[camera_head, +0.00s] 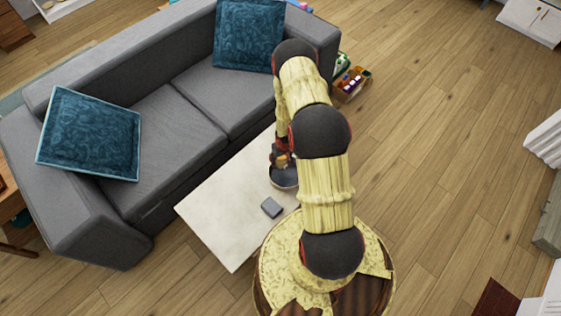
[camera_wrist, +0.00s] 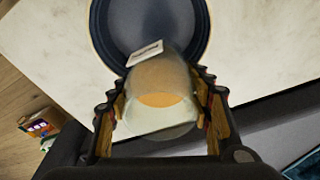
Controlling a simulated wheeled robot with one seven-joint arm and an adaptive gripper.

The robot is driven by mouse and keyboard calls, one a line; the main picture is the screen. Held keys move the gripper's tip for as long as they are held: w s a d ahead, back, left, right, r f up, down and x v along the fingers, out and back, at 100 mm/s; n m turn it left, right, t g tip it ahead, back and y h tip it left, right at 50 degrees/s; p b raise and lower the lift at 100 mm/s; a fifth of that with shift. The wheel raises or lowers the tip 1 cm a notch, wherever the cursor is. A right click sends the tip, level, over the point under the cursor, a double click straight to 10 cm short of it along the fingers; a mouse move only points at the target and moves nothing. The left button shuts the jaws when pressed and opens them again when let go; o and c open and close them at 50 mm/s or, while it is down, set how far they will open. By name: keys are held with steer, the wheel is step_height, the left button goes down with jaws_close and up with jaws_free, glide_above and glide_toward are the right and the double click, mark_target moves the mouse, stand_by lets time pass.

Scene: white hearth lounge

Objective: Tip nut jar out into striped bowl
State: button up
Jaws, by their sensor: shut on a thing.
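The nut jar (camera_wrist: 160,85) is a clear jar with tan contents and a small white label, seen in the wrist view. My gripper (camera_wrist: 162,110) is shut on it, one finger at each side. The jar is over or beside the near rim of a dark blue bowl (camera_wrist: 150,25); its exact tilt is hard to tell. No stripes show clearly on the bowl, and no nuts show in its visible part. In the head view the bowl (camera_head: 284,178) stands on the white table, partly hidden by my arm and gripper (camera_head: 281,160).
The white low table (camera_head: 215,210) has a small grey box (camera_head: 271,208) near its front edge. A grey sofa (camera_head: 160,130) with blue cushions runs along its far side. A box of small items (camera_head: 351,84) stands on the floor beyond. Wooden floor at right is open.

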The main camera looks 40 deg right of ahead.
steer(key=shift+w+t+b, duration=0.1)
steer(key=shift+t+b, duration=0.2)
steer(key=shift+b, duration=0.05)
steer(key=shift+w+r+t+b, duration=0.1)
steer(key=shift+t+b, duration=0.3)
steer(key=shift+t, duration=0.1)
steer(key=shift+w+r+t+b, duration=0.4)
steer(key=shift+w+t+b, duration=0.1)
steer(key=shift+t, duration=0.6)
steer(key=shift+w+a+r+t+y+b, duration=0.1)
steer(key=shift+w+t+y+b, duration=0.1)
steer(key=shift+t+b, duration=0.75)
steer(key=shift+w+t+y+b, duration=0.1)
steer(key=shift+w+t+b, duration=0.1)
steer(key=shift+t+b, duration=0.7)
steer(key=shift+t, duration=0.35)
steer(key=shift+w+f+t+b, duration=0.1)
steer(key=shift+f+t+b, duration=0.1)
steer(key=shift+t+b, duration=2.05)
steer(key=shift+s+f+m+t+b, duration=0.25)
steer(key=shift+t+b, duration=0.45)
steer(key=shift+b, duration=1.2)
steer(key=shift+s+f+m+t+b, duration=0.1)
steer(key=shift+f+t+b, duration=0.4)
steer(key=shift+b, duration=1.4)
steer(key=shift+r+t, duration=0.15)
steer(key=shift+t, duration=0.1)
